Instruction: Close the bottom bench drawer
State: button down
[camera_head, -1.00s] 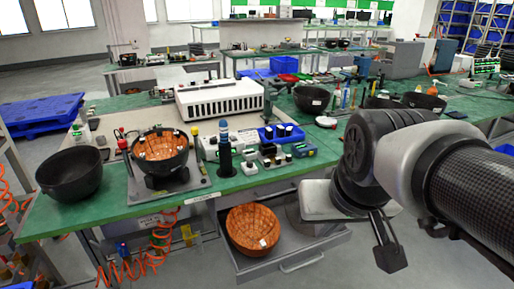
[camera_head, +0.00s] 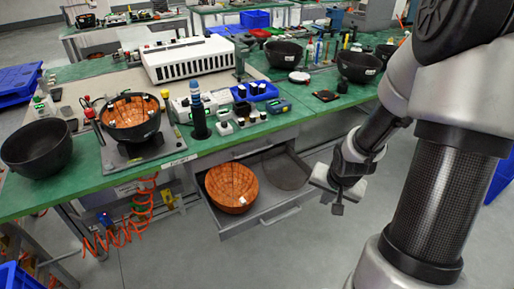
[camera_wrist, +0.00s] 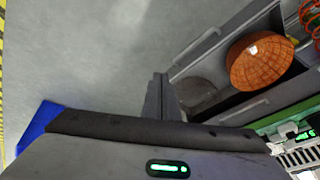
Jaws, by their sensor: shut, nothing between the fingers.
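The bottom bench drawer (camera_head: 244,225) is pulled open below the green-topped bench in the head view.
The bench top (camera_head: 205,160) above the drawer carries a black-rimmed bowl on a fixture (camera_head: 131,118), a dark bowl (camera_head: 37,147) and small devices. An orange coiled hose (camera_head: 143,208) hangs left of the drawer. The floor in front of the drawer is clear.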

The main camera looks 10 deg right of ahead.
notch_tip(320, 180, down, 8)
jog(key=a+m+t+y, duration=0.1)
jog(key=a+m+y, duration=0.1)
jog(key=m, duration=0.1)
jog(key=m+t+y+b, duration=0.2)
jog(key=m+t+b, duration=0.1)
jog(key=m+t, duration=0.1)
send_near(276, 205)
notch_tip(276, 205, down, 4)
jog(key=w, duration=0.1)
jog(key=w+a, duration=0.1)
jog(key=w, duration=0.1)
jog(key=shift+r+b, duration=0.15)
jog(key=shift+b, duration=0.15)
jog(key=shift+w+a, duration=0.15)
jog(key=shift+w, duration=0.35)
